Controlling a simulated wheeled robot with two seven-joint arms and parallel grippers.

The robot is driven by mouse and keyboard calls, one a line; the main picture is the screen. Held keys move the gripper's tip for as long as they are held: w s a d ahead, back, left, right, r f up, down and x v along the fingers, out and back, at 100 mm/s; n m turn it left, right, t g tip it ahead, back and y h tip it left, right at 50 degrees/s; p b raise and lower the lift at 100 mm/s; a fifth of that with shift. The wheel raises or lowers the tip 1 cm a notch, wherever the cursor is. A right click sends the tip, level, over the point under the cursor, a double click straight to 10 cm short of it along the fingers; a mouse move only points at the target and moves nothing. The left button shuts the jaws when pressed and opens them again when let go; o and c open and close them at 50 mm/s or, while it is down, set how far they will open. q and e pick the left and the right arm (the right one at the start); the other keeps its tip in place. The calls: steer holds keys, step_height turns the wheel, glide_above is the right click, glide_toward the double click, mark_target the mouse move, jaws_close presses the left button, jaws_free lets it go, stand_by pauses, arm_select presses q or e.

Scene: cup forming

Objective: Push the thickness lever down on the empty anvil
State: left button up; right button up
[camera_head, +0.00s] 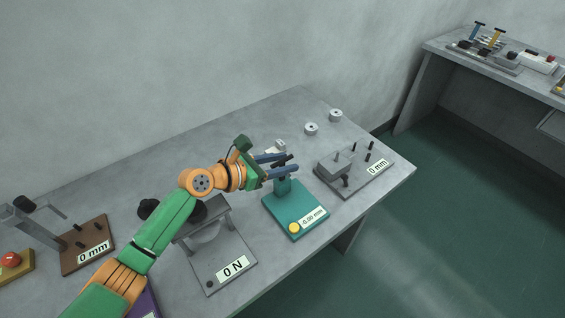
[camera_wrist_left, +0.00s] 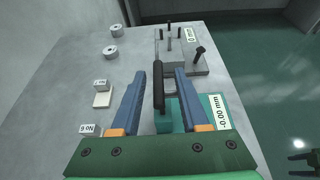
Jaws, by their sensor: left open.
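The thickness gauge has a teal base (camera_head: 283,207) with a yellow button (camera_head: 294,228) and a display reading -0.00 mm. A short teal post rises at its back and carries a black lever, which shows clearly in the left wrist view (camera_wrist_left: 158,88). My left gripper (camera_head: 290,162) is open at the lever's height, its blue fingers on either side of the lever in the left wrist view (camera_wrist_left: 160,75). Whether a finger touches the lever I cannot tell. The anvil is mostly hidden by the gripper. A dark pronged shape (camera_wrist_left: 302,163) over the floor may be my right gripper.
A grey 0 mm fixture with pegs (camera_head: 352,172) stands right of the gauge, and a 0 N press (camera_head: 218,260) left of it. Two metal rings (camera_head: 311,128) lie behind. A brown 0 mm fixture (camera_head: 88,247) is far left.

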arm_select(q)
steer(key=shift+w+f, duration=0.15)
steer(key=shift+w, duration=0.05)
steer(key=shift+s, duration=0.15)
jaws_close()
stand_by(1.1)
